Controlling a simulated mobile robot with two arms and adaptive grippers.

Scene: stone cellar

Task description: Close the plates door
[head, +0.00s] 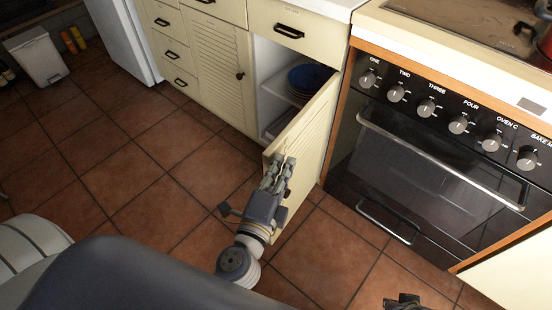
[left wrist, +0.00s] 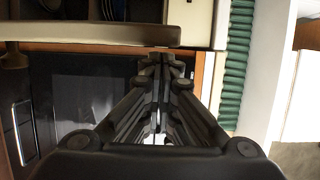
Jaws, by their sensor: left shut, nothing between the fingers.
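The cream plates door (head: 312,135) stands open in the head view, swung out from the cabinet beside the oven. Its hinge side is by the oven and its free edge points toward me. Behind it, dark blue plates (head: 308,78) sit on a white shelf. My left gripper (head: 283,162) is shut and empty, its fingertips in front of the door's outer face near the free edge. Whether they touch it I cannot tell. The left wrist view shows the closed fingers (left wrist: 160,72) too. My right gripper (head: 405,301) shows only partly at the bottom edge.
The oven (head: 430,165) with knobs and handles stands directly right of the open door. A closed louvred door (head: 222,75) and drawers (head: 175,52) are to the left. A white bin (head: 38,58) stands far left. The tiled floor (head: 150,165) left of the gripper is clear.

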